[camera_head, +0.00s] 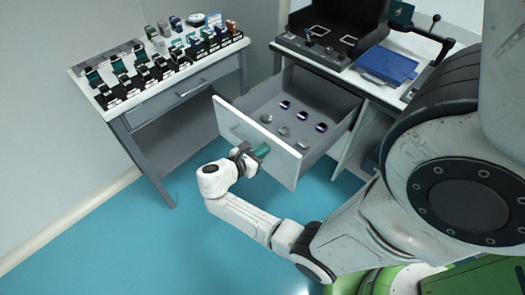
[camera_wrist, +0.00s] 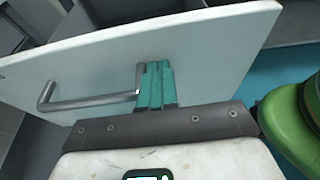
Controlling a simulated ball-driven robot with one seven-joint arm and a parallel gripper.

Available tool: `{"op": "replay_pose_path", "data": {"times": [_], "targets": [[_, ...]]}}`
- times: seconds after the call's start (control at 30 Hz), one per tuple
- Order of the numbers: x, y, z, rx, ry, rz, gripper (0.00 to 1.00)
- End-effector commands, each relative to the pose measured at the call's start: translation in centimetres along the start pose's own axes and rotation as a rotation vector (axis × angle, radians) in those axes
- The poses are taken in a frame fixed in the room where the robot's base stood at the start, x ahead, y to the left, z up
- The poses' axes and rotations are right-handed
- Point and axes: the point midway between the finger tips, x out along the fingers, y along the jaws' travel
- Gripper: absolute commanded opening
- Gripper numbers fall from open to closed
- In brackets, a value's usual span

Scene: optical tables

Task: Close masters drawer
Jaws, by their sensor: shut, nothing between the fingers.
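The masters drawer (camera_head: 287,158) is pulled out from the right-hand bench, and several small round pieces (camera_head: 303,115) lie in it. Its white front panel (camera_head: 255,139) faces my arm. My gripper (camera_head: 262,150), with green fingers, is shut and empty at the outer face of the panel. In the wrist view the fingers (camera_wrist: 155,72) point at the white drawer front (camera_wrist: 205,60), beside one end of the grey bar handle (camera_wrist: 85,102). I cannot tell whether the fingertips touch the panel or the handle.
A bench (camera_head: 158,103) at the left holds rows of small dark holders and has a shut drawer. On the right bench are a black stand (camera_head: 335,25), a blue case (camera_head: 386,65) and a dark arm fixture (camera_head: 425,37). Blue floor (camera_head: 185,235) is clear at the lower left.

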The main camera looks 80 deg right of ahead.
Motion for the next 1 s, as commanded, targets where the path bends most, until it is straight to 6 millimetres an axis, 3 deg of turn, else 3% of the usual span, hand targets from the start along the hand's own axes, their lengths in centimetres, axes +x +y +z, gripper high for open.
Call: {"op": "replay_pose_path", "data": {"times": [0.27,0.47,1.0], "targets": [[0.6,0.0,0.2,0.0,0.0,-0.001,0.0],[3.3,-0.1,1.2,0.001,0.0,-0.006,0.0],[17.3,-0.2,5.2,0.004,0.0,-0.007,0.0]]}}
